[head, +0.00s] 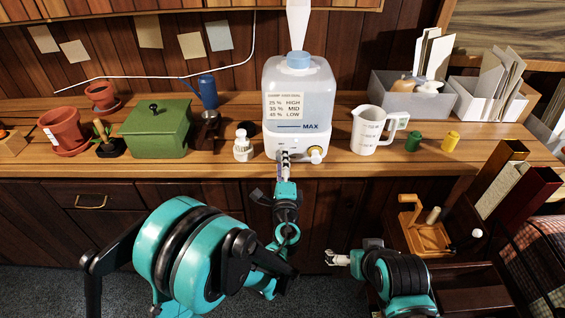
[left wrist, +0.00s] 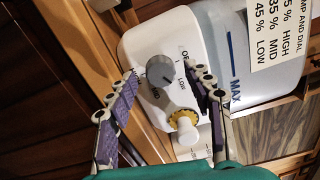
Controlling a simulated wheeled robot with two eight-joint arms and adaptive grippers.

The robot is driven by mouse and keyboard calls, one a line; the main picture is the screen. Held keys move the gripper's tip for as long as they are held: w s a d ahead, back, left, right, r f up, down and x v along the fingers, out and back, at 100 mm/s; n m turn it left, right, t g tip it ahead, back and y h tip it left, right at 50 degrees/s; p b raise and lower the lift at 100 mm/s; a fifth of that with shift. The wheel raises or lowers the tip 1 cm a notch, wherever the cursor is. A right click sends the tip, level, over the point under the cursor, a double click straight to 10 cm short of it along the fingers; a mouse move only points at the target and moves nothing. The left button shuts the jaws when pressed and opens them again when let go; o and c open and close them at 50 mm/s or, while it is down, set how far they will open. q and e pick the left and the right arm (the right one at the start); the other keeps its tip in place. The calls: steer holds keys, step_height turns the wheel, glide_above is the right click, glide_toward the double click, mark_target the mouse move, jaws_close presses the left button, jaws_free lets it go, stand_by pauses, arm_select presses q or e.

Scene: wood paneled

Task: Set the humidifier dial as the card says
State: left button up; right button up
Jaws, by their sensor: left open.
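The white humidifier (head: 292,147) with a clear tank stands on the counter. A card (head: 286,105) on its tank reads 25 % HIGH, 35 % MID, 45 % LOW; part of it shows in the left wrist view (left wrist: 276,36). The grey round dial (left wrist: 160,71) is on the white base, with OFF and LOW printed beside it; its pointer setting is unclear. My left gripper (head: 285,156) is open before the base. In the left wrist view its fingertips (left wrist: 161,76) lie either side of the dial, contact unclear. My right gripper (head: 337,258) is low, away from the counter.
A yellow-ringed knob with a white end (left wrist: 184,122) sits beside the dial. A white bottle (head: 242,148) stands left of the humidifier and a measuring jug (head: 368,132) right. A green box (head: 155,133) is farther left. A wooden caddy (head: 425,238) is near my right arm.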

arm_select(q)
steer(key=s, duration=0.7)
steer(key=shift+f, duration=0.15)
steer(key=shift+d, duration=0.1)
steer(key=s+a+n+g+y, duration=0.25)
steer(key=a+n, duration=0.25)
steer(key=a, duration=0.3)
steer(key=s+a+n+g+y, duration=0.1)
steer(key=a+n+g, duration=0.35)
steer(key=a, duration=0.35)
steer(key=s+a+f+n+g+h, duration=0.1)
steer(key=s+n+g+h, duration=0.1)
steer(key=s+n, duration=0.3)
steer(key=s+a+f+n+g+h, duration=0.1)
steer(key=s+n, duration=0.4)
steer(key=s, duration=0.7)
steer(key=shift+a+f+g+h, duration=0.3)
steer(key=shift+f+g+h, duration=0.3)
steer(key=shift+g, duration=0.1)
